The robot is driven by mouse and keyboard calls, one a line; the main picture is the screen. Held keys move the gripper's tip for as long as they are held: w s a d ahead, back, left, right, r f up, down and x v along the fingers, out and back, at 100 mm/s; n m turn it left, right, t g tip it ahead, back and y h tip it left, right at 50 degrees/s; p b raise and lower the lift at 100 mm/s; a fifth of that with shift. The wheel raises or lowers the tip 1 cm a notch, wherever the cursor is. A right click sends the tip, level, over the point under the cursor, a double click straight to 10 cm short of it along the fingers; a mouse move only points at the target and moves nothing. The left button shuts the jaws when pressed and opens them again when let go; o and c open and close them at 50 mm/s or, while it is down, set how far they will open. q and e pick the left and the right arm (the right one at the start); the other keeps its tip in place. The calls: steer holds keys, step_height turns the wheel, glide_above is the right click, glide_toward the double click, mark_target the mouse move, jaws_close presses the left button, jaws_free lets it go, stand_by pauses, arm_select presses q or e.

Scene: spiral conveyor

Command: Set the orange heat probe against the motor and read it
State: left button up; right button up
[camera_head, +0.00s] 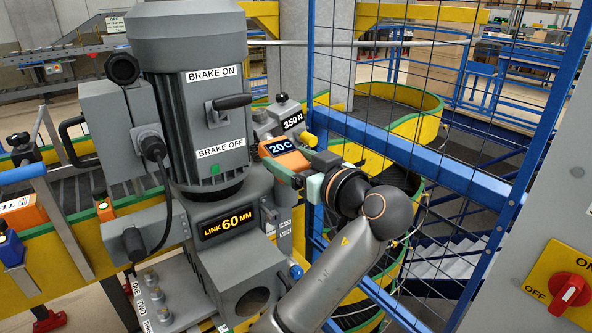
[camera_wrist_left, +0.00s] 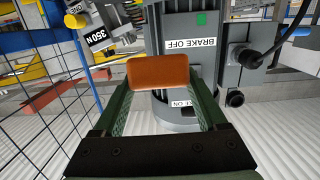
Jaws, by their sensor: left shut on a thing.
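The grey motor (camera_head: 208,117) stands upright at the left centre in the head view, with BRAKE ON and BRAKE OFF labels; it also shows behind the probe in the left wrist view (camera_wrist_left: 183,73). My left gripper (camera_head: 288,166) is shut on the orange heat probe (camera_head: 293,160), just right of the motor's lower side. The probe's dark display reads 20 C. In the left wrist view, the probe's orange end (camera_wrist_left: 156,72) sits between the green fingers. I cannot tell whether its tip touches the motor. My right gripper is not in view.
A 350 N display (camera_head: 293,121) stands behind the probe. A LINK 60 MM display (camera_head: 229,221) is below the motor. A blue-framed mesh fence (camera_head: 430,165) stands close at the right, beside my left arm. A red-and-yellow switch (camera_head: 564,288) is at the lower right.

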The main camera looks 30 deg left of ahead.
mark_target(271, 138)
arm_select(q)
steer(key=shift+a+r, duration=0.25)
steer(key=shift+a, duration=0.1)
steer(key=shift+w+a+r+p, duration=0.25)
steer(key=shift+w+a+p, duration=0.1)
steer(key=shift+a, duration=0.4)
steer(key=shift+w+a+r+p, duration=0.25)
steer(key=shift+w+a+p, duration=0.05)
steer(key=shift+a, duration=0.45)
steer(key=shift+w+a+r+p, duration=0.25)
steer(key=shift+w+a+p, duration=0.1)
steer(key=shift+a, duration=0.4)
steer(key=shift+w+a+r, duration=0.1)
steer(key=shift+w+a, duration=0.1)
steer(key=shift+a, duration=0.3)
stand_by(2.1)
steer(key=shift+s+d+f+b, duration=0.35)
steer(key=shift+s+d, duration=0.05)
steer(key=shift+d, duration=0.65)
steer(key=shift+s+d+f+b, duration=0.35)
steer(key=shift+s+d+f, duration=0.1)
steer(key=shift+d, duration=0.6)
steer(key=shift+s+d+f+b, duration=0.3)
steer(key=shift+s+d+b, duration=0.1)
steer(key=shift+d, duration=0.65)
steer(key=shift+s+d+f, duration=0.1)
steer(key=shift+s+d, duration=0.15)
steer(key=shift+d, duration=0.15)
